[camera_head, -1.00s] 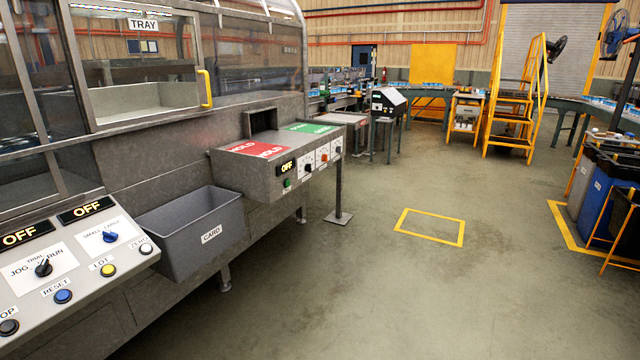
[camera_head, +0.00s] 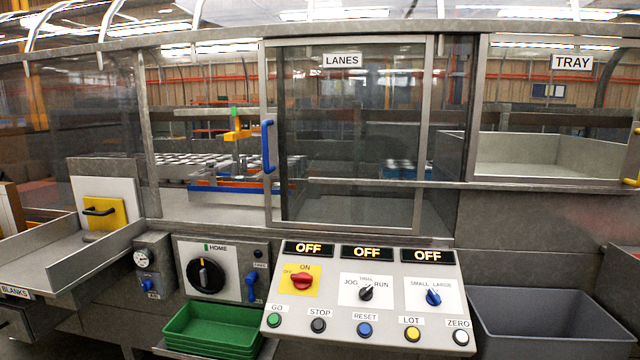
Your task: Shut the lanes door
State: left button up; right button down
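The lanes door (camera_head: 352,125) is a metal-framed clear panel labelled LANES, in the middle of the machine front in the head view. Its blue upright handle (camera_head: 268,147) is on its left edge. Left of the handle, between the panel and a metal post (camera_head: 146,135), is a bay that looks clearer than the panel, as if uncovered; I cannot tell for certain whether glass covers it. Rows of cans (camera_head: 205,160) and an orange part (camera_head: 237,134) show in that bay. Neither of my grippers is in view.
Below the door is a sloped control panel (camera_head: 385,283) with OFF displays, knobs and buttons. A green tray (camera_head: 212,328) and a grey bin (camera_head: 545,320) sit low at either side of it. A blanks chute (camera_head: 60,250) juts out at left. The tray window (camera_head: 555,100) is at right.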

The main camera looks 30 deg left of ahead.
aim_at(269, 129)
jog(key=u, duration=0.7)
jog(key=i, duration=0.95)
jog(key=u, duration=0.45)
